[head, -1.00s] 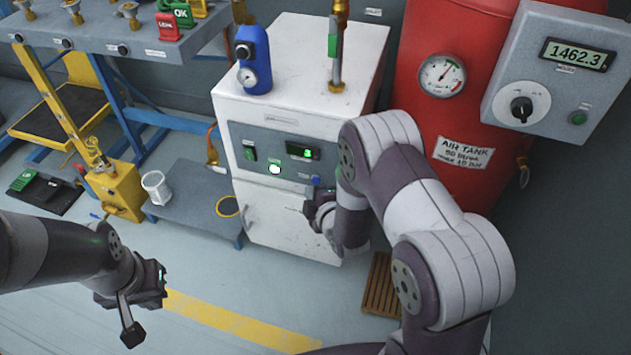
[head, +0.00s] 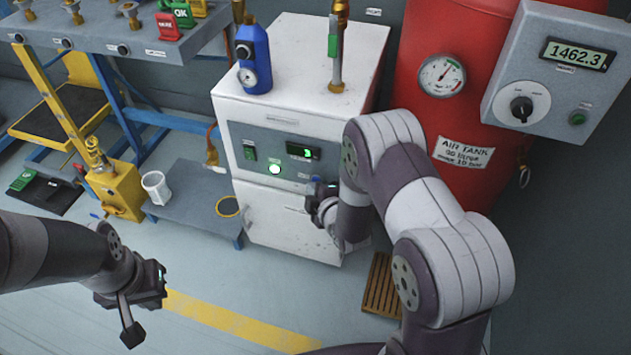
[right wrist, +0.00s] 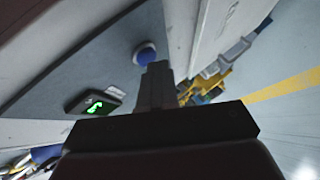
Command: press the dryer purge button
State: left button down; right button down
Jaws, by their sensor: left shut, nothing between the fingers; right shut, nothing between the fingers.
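The dryer is a white cabinet (head: 285,220) with a grey control panel on its front. The panel has a green digit display (head: 302,152), a glowing green round light (head: 274,169) and a blue button, which shows in the right wrist view (right wrist: 146,51). In the head view the button is mostly hidden by my right gripper (head: 318,192). That gripper is shut and empty, its fingertips (right wrist: 155,72) right by the blue button; I cannot tell whether they touch it. My left gripper (head: 158,285) is shut and empty above the floor at lower left.
A red air tank (head: 440,110) stands right of the dryer, with a grey dial box (head: 550,75) beside it. A blue bottle (head: 254,60) stands on the dryer. A low grey platform (head: 190,200) with a white cup (head: 156,187) is to the left. The front floor is open.

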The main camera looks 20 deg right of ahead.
jog(key=shift+w+d, duration=0.1)
dwell(0.6)
jog(key=shift+s+a, duration=0.45)
jog(key=shift+s, duration=0.2)
jog(key=shift+s+a+p, duration=0.4)
jog(key=shift+s+a, duration=0.3)
jog(key=shift+s, duration=0.35)
jog(key=shift+s+a+p, duration=0.35)
jog(key=shift+s+a, duration=0.35)
jog(key=shift+s, duration=0.3)
